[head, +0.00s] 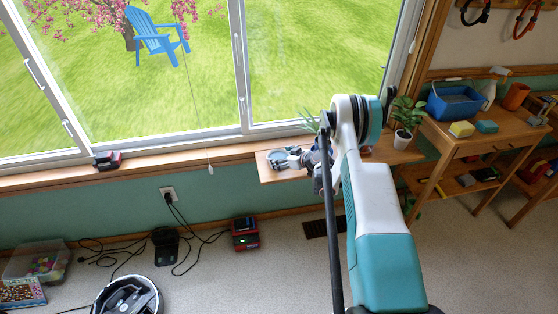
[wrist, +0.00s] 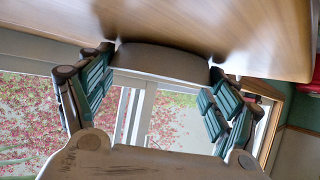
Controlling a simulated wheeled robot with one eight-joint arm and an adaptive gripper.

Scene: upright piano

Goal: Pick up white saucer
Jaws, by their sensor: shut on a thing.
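The white saucer (wrist: 165,62) shows in the wrist view as a shaded, greyish curved form, seen from a low angle between the fingers. My gripper (wrist: 158,82) is shut on it, with one finger pad at each side. In the head view my gripper (head: 291,158) is at the left part of the wooden window shelf (head: 272,176), and the saucer (head: 279,157) shows as a small pale blue-grey patch by the fingertips. The arm hides part of the shelf. I cannot tell whether the saucer touches the shelf or is just above it.
A potted plant (head: 407,117) stands right of my arm. The window (head: 200,80) is close behind the shelf. A side table (head: 470,135) at the right holds a blue bin (head: 455,103) and other items. A robot vacuum (head: 128,296) and cables lie on the floor at left.

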